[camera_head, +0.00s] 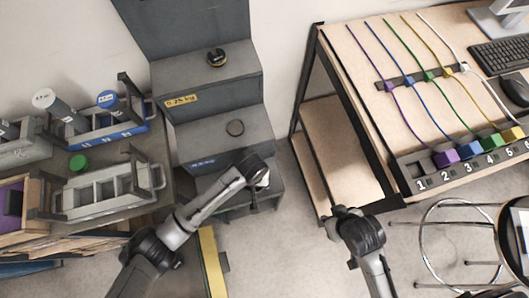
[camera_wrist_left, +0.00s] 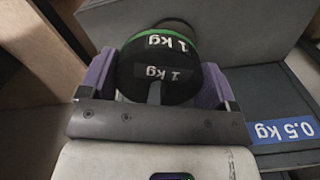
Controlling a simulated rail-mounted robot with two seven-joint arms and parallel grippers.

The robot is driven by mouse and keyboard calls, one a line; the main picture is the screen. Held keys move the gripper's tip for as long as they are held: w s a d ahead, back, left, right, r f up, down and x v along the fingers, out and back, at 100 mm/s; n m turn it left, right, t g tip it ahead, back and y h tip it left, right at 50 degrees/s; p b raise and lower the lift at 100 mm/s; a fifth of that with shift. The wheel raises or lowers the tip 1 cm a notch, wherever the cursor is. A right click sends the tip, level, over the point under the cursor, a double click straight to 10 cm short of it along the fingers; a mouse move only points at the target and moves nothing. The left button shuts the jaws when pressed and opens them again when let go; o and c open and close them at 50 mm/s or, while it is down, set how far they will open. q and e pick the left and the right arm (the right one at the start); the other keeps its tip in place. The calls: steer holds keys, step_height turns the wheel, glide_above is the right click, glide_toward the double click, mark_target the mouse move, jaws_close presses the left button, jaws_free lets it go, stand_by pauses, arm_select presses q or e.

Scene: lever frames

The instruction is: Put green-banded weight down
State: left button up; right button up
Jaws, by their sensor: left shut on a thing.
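In the left wrist view, my left gripper (camera_wrist_left: 158,92) is shut on the green-banded weight (camera_wrist_left: 160,62), a black round weight marked 1 kg, with a green band along its far edge. The purple fingers sit on either side of it. In the head view, my left gripper (camera_head: 257,196) hangs over the lowest step of the grey stepped stand (camera_head: 212,138); the weight is hidden there by my arm. I cannot tell whether the weight touches the step. My right arm shows at lower right in the head view, but its gripper does not.
The 0.5 kg step has a round mark (camera_head: 235,128). Left is a bench with grey racks (camera_head: 105,190) and a green disc (camera_head: 78,162). Right is a table (camera_head: 385,50) with coloured cords and numbered blocks.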

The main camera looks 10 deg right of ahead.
arm_select(q)
steer(key=shift+w+a+f+b, duration=0.15)
steer(key=shift+w+a+f, duration=0.2)
steer(key=shift+w, duration=0.2)
steer(key=shift+w+a+f+b, duration=0.15)
steer(key=shift+w+a+f, duration=0.15)
steer(key=shift+w, duration=0.2)
steer(key=shift+f+b, duration=1)
steer(key=shift+f, duration=1.05)
steer(key=o, duration=1.5)
steer(key=shift+f, duration=0.1)
steer(key=shift+c, duration=0.2)
step_height(320, 180, up, 12)
steer(key=p, duration=0.4)
